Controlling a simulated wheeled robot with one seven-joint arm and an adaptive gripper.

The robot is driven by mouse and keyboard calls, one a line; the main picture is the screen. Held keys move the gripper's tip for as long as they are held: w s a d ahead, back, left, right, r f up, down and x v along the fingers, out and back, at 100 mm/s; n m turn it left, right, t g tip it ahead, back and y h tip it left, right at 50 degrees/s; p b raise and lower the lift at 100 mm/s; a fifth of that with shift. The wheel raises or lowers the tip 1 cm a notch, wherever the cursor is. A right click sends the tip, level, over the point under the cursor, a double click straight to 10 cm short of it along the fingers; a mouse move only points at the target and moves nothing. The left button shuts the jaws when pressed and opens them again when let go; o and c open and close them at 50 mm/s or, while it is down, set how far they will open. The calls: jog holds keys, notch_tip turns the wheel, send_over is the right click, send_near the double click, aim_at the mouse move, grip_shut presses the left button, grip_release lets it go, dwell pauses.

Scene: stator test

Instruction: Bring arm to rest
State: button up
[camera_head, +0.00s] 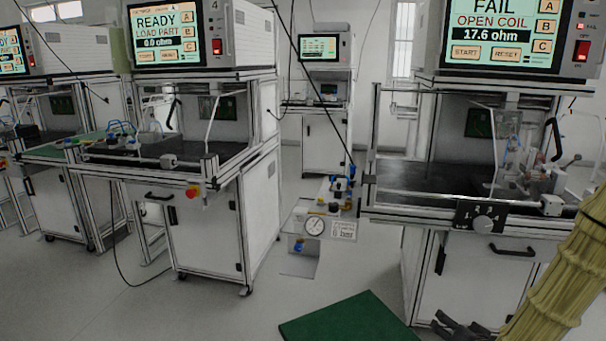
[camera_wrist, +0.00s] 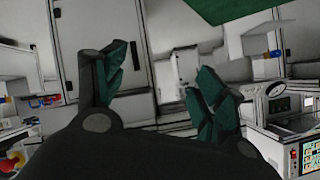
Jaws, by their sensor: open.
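My gripper shows in the wrist view (camera_wrist: 162,78) with its two dark fingers and green pads spread apart. Nothing is between them. In the head view the gripper (camera_head: 462,328) is a dark shape at the bottom right, partly cut off by the frame edge. It appears in front of the lower cabinet of the right test station (camera_head: 455,285). My arm in its yellow sleeve comes down along the right edge.
The right station's screen (camera_head: 510,28) reads FAIL, OPEN COIL, 17.6 ohm. The left station's screen (camera_head: 165,35) reads READY, LOAD PART. A green mat (camera_head: 350,320) lies at bottom centre. Bare floor shows at lower left.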

jog(key=s+a+f+n+g+y, duration=0.1)
jog(key=s+a+f+n+g, duration=0.15)
jog(key=s+a+f, duration=0.45)
jog(key=s+a+f+n+g, duration=0.1)
jog(key=s+a+f+g, duration=0.25)
jog(key=s+f, duration=0.7)
jog(key=s+a+f+n+g, duration=0.1)
jog(key=s+a+f+g, duration=0.15)
jog(key=s, duration=0.35)
jog(key=s+a+f+n+g, duration=0.1)
jog(key=s+f+g, duration=0.1)
jog(key=s+f, duration=0.35)
jog(key=s+a+f+n+g, duration=0.1)
jog(key=s+a+f+g, duration=0.1)
jog(key=s, duration=0.6)
notch_tip(320, 180, up, 19)
jog(key=p, duration=1.9)
jog(key=shift+w+r, duration=0.2)
jog(key=shift+w, duration=0.2)
